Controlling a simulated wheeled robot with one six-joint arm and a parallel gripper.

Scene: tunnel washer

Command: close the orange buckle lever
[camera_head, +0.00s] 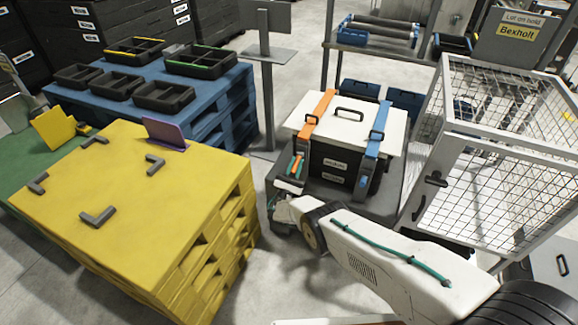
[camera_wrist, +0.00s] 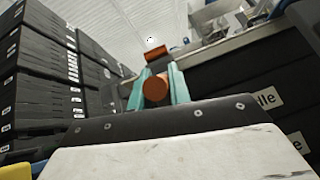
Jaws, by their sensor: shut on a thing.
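A black case (camera_head: 335,160) with a white lid (camera_head: 345,118) has an orange strap (camera_head: 317,110) over its left side and a blue strap (camera_head: 379,130) over its right. The orange buckle lever (camera_head: 298,166) is at the case's front left, below the orange strap. My gripper (camera_head: 295,167) is there, its teal fingers shut on the lever. In the wrist view the lever's round orange end (camera_wrist: 156,88) sits between the two teal fingers, and another orange piece (camera_wrist: 156,53) shows apart beyond it. The lever's hinge is hidden.
A wire-mesh cage (camera_head: 490,150) stands close on the right. A yellow pallet stack (camera_head: 130,200) is at the left, with a blue pallet table (camera_head: 215,95) behind it. A grey post (camera_head: 266,90) stands behind the case. Floor is clear between the yellow stack and my arm.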

